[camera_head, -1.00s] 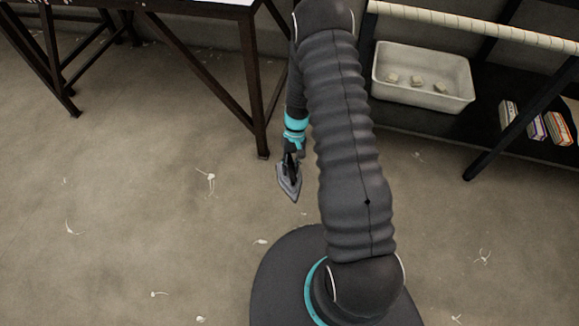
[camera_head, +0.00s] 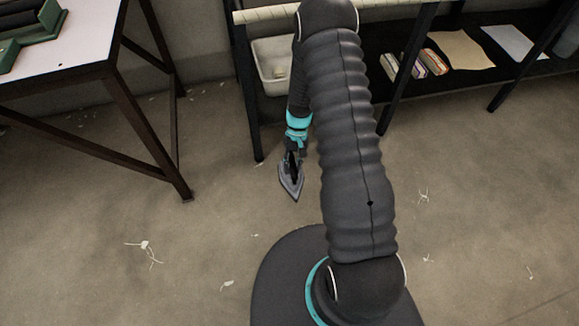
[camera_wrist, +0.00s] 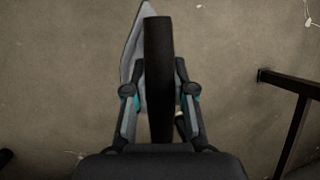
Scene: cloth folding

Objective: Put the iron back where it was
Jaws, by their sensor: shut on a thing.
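The iron (camera_head: 291,184) hangs from my gripper (camera_head: 294,155) in the head view, above the bare floor and left of my arm. Its pointed grey soleplate faces down the picture. In the wrist view, the fingers of my gripper (camera_wrist: 160,92) are shut on the iron's dark handle. The grey plate of the iron (camera_wrist: 133,45) shows behind the handle, to the left and top. The handle covers much of the plate in that view.
A white-topped table (camera_head: 70,45) with dark legs stands at the upper left, with a green-edged item (camera_head: 35,38) on it. At the upper right a dark rack holds a white bin (camera_head: 268,72), boxes (camera_head: 433,62) and flat sheets (camera_head: 460,48). Open floor lies below them.

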